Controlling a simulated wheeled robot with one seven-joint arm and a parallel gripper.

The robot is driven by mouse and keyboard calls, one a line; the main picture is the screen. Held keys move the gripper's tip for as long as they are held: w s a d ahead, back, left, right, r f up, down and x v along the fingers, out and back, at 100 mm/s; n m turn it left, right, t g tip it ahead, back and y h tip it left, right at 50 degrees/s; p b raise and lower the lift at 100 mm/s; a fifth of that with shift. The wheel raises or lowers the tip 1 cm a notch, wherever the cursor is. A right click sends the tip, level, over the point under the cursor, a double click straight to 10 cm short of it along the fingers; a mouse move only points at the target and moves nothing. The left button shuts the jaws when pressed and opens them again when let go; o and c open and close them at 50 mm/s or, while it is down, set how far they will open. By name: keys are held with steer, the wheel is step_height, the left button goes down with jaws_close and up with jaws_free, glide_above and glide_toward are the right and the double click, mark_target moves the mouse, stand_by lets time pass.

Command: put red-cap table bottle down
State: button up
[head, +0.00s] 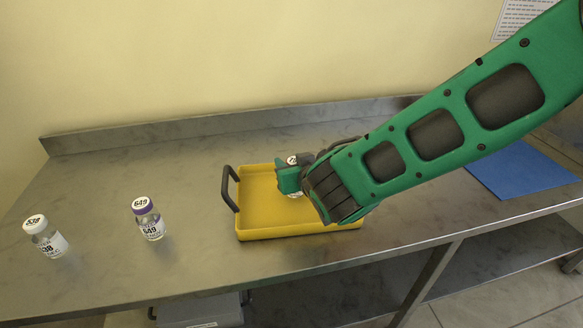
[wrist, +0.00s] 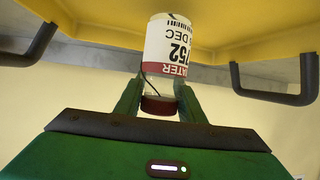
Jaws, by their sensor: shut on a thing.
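The red-cap bottle (wrist: 166,45) is clear with a white label reading 752 and a red band. In the wrist view it appears upside down, its dark red cap towards my gripper (wrist: 158,98). My two green fingers are shut on it near the cap and neck. In the head view my gripper (head: 290,178) is over the yellow tray (head: 262,232), and the bottle's white top (head: 292,160) and a little of its body show past the fingers. The bottle looks upright, inside the tray's outline. I cannot tell whether its base touches the tray floor.
A purple-cap bottle (head: 151,225) marked 649 and a white-cap bottle (head: 50,242) marked 538 stand left of the tray on the metal bench (head: 110,180). A blue mat (head: 520,170) lies at the right. The tray has dark handles (head: 229,188). Its visible floor is clear.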

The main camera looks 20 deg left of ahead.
steer(key=shift+f, duration=0.9)
steer(key=o, duration=1.1)
steer(key=shift+s+d+r, duration=0.1)
steer(key=shift+s, duration=0.05)
steer(key=v, duration=1.1)
steer(key=shift+s+d+r, duration=0.2)
steer(key=shift+s+r, duration=0.05)
steer(key=shift+s, duration=0.1)
